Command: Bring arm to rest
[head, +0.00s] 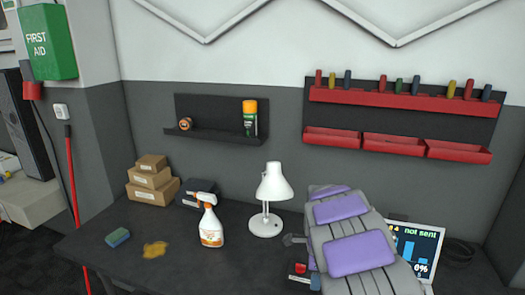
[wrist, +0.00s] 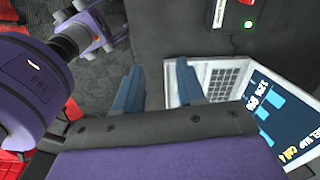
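My arm (head: 350,235), grey with purple panels, rises from the bottom right of the head view, in front of the workbench. My gripper (wrist: 158,66) shows in the wrist view as two blue fingers set apart, with nothing visible between them. It is open. Its fingers cannot be made out in the head view. A laptop (wrist: 222,80) lies just right of the fingers in the wrist view. Its lit screen (head: 415,250) shows right of my arm in the head view, partly hidden by it.
The dark workbench (head: 130,265) holds a sponge (head: 117,237), a yellow-brown spill (head: 155,249), a spray bottle (head: 210,225), a white lamp (head: 272,190) and stacked boxes (head: 152,180). A shelf (head: 215,135) and red bins (head: 393,146) hang above. A red pole (head: 72,180) stands left.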

